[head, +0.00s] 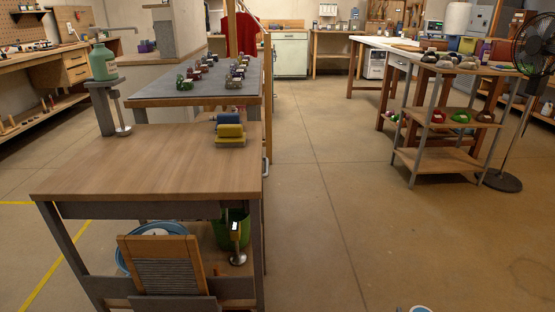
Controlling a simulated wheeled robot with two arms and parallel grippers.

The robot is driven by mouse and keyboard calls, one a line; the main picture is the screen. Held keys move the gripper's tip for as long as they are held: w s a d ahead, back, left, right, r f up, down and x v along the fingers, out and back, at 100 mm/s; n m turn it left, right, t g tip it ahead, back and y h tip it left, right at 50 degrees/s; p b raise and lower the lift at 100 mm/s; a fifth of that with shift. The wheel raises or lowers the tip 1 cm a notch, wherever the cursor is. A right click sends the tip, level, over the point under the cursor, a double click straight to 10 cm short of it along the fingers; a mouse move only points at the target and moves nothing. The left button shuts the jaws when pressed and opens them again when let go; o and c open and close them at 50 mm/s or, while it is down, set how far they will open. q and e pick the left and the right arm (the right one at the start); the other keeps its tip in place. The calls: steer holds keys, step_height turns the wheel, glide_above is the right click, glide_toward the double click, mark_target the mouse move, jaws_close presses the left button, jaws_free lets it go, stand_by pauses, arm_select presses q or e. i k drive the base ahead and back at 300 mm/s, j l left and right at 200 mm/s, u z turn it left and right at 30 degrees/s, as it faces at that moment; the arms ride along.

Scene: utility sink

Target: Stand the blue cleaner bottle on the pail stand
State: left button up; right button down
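I cannot make out a blue cleaner bottle for certain. A small blue-and-white round thing (420,309) is cut off by the bottom edge, and I cannot tell what it is. A pale green jug (103,62) stands upright on a small grey stand (103,106) at the back left corner of the wooden table. A green pail (245,226) is on the lower shelf of that table, partly hidden. I cannot tell which surface is the pail stand. Neither of my grippers is in view.
The wooden table (150,165) holds stacked yellow and blue blocks (229,131). A washboard (160,268) and a blue basin (122,258) are below. A shelf rack (440,158) and a fan (535,45) stand right. The middle floor is clear.

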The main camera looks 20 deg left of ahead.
mark_target(214, 165)
steer(key=i+l+u, duration=0.1)
steer(key=l+u, duration=0.65)
steer(key=u, duration=0.15)
steer(key=l+u, duration=0.45)
steer(key=j, duration=0.1)
